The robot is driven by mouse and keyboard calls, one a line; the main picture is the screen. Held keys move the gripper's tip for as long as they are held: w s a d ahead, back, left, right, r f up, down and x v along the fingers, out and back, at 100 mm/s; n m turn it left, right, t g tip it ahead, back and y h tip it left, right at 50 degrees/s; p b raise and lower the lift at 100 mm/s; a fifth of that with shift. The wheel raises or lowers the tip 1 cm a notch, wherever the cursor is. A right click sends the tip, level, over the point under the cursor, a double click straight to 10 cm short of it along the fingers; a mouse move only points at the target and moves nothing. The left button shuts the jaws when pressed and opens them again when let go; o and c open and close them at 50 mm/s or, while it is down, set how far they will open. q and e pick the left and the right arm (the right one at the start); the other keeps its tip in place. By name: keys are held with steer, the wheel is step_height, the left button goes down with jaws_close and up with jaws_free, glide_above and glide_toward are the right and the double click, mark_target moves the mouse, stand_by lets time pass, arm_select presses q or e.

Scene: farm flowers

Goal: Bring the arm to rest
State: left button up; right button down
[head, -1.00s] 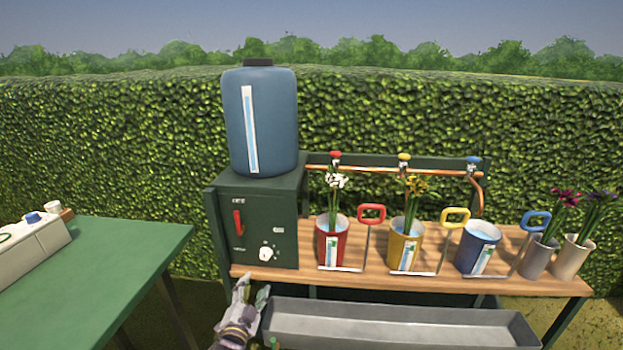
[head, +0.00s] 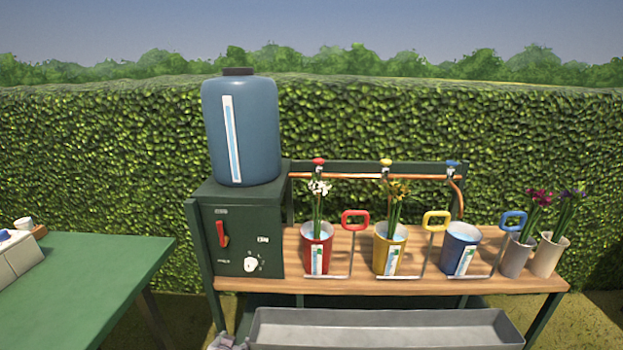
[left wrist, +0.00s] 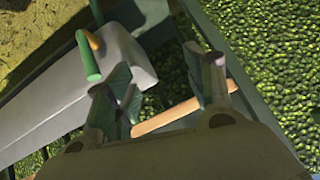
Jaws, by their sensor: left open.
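My left gripper (left wrist: 163,82) is open in the left wrist view, with its two fingers apart and nothing between them. In the head view only a small part of my left gripper (head: 228,342) shows at the bottom edge, below the dark green control box (head: 240,228). The grey trough (head: 385,328) is to the right of it. In the left wrist view the grey trough (left wrist: 60,110) lies beyond the fingers, apparently not touched. A short green rod (left wrist: 88,58) with an orange piece beside it also shows there. My right gripper is not in view.
A wooden bench (head: 400,283) holds a red bucket (head: 317,248), a yellow bucket (head: 389,250), a blue bucket (head: 460,248) and two pale pots with flowers. A blue tank (head: 255,130) stands on the box. A green table (head: 90,285) is at left. A hedge stands behind.

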arm_select(q)
steer(key=s+d+f+g, duration=0.1)
steer(key=s+f+g, duration=0.1)
steer(key=s, duration=0.6)
steer(key=s+d+f+g+h, duration=0.1)
steer(key=s+d+f+g, duration=0.1)
steer(key=s+f, duration=0.3)
steer(key=s+d+f+g+h+p, duration=0.1)
steer(key=s+d+f+g, duration=0.1)
steer(key=s, duration=1)
steer(key=shift+d+f+g, duration=0.15)
steer(key=shift+f+g, duration=0.5)
steer(key=shift+g, duration=0.15)
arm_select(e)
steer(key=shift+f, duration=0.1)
arm_select(q)
steer(key=shift+f, duration=0.1)
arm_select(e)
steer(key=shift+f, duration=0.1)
